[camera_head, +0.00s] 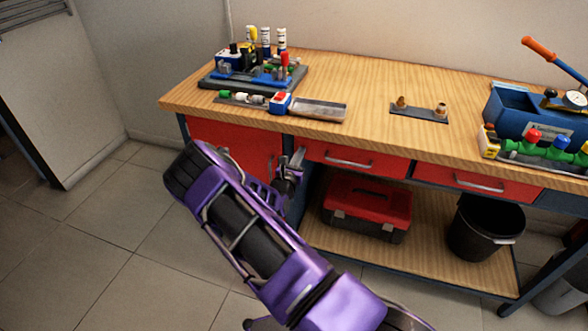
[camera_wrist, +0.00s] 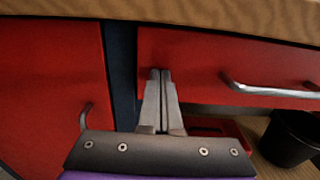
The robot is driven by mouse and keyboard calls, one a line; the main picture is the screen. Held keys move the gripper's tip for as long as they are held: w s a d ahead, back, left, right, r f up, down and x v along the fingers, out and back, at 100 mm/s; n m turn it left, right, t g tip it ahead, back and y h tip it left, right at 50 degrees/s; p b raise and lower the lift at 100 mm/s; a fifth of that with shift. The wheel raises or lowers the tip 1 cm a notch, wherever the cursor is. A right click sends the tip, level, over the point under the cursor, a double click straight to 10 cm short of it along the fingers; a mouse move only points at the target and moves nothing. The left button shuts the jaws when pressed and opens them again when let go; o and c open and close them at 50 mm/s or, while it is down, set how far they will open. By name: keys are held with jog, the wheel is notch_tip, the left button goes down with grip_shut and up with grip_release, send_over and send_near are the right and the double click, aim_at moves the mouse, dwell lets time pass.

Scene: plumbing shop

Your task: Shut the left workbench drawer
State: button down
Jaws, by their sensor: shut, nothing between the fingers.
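The workbench (camera_head: 370,85) has a wooden top and two red drawers under its front edge. The left drawer (camera_head: 390,167) has a silver bar handle (camera_head: 348,162). Its front sits close under the bench top, and I cannot tell whether a small gap remains. In the wrist view the drawer front (camera_wrist: 205,62) fills the upper right, with its handle (camera_wrist: 265,88) to the right of my fingers. My gripper (camera_head: 300,154) is shut and empty, its fingertips (camera_wrist: 160,72) at the left end of the drawer front; contact is unclear.
A red cabinet door (camera_head: 235,142) lies left of the drawer, and the right drawer (camera_head: 480,180) lies to its right. A red toolbox (camera_head: 368,205) and a black bucket (camera_head: 485,228) stand on the lower shelf. Tools and fittings sit on top. The floor (camera_head: 90,240) at left is clear.

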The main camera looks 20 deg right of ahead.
jog(key=x, duration=0.2)
jog(key=shift+w+d+r, duration=0.15)
jog(key=shift+w+r, duration=0.05)
jog(key=shift+w, duration=0.15)
jog(key=shift+d+r, duration=0.1)
